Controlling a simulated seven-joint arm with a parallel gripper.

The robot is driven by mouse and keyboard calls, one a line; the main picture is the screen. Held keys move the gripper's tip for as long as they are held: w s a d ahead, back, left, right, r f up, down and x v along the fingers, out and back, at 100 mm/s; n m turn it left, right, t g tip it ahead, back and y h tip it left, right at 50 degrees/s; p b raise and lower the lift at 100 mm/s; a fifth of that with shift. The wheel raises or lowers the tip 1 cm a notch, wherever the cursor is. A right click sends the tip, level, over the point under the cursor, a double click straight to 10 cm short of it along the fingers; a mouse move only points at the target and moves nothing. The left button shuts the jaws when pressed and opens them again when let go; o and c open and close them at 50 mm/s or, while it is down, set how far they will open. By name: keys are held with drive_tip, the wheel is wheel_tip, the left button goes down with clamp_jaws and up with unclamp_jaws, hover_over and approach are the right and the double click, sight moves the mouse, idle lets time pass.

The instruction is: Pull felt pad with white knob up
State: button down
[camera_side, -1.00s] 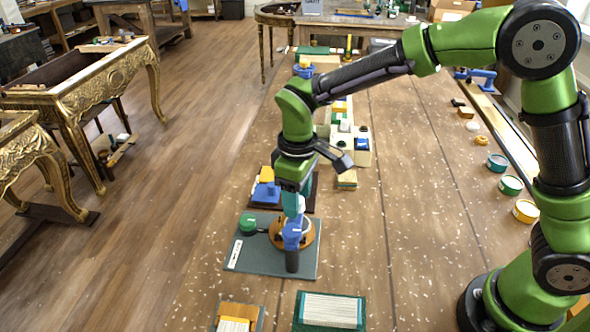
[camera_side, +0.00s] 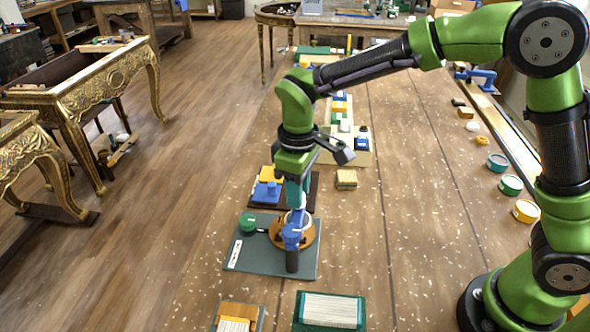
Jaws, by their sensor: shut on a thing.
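My gripper (camera_side: 297,205) points down over the round wooden piece (camera_side: 310,236) on the dark green board (camera_side: 264,259). Its jaws are shut on what looks like the white knob (camera_side: 299,216), a small pale shape just below the fingers and largely covered by them. The felt pad under the knob cannot be made out, so I cannot tell whether it touches the wooden piece. A blue part (camera_side: 291,237) with a dark upright cylinder (camera_side: 292,262) stands in front of the wooden piece. A green knob (camera_side: 248,221) sits at the board's left.
Behind the board, blue and yellow blocks (camera_side: 267,189) stand on a dark base.

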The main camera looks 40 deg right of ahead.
drive_tip(key=c, duration=0.9)
unclamp_jaws()
drive_tip(key=shift+w+r, duration=0.1)
drive_tip(key=shift+o, duration=0.2)
drive_tip(key=shift+r, duration=0.15)
wheel_tip(320, 180, up, 17)
drive_tip(key=shift+f, duration=0.2)
drive_tip(key=s+d+f+m+t+y, duration=0.1)
drive_tip(key=s+d+f+m+t, duration=0.1)
drive_tip(key=s+d+m, duration=0.3)
drive_tip(key=s+d+f+m+t+y, duration=0.1)
drive_tip(key=s+d+f+m+t, duration=0.2)
drive_tip(key=s+d, duration=0.6)
drive_tip(key=shift+s+m+t, duration=0.9)
drive_tip(key=shift+s+t, duration=0.15)
drive_tip(key=shift+t, duration=0.05)
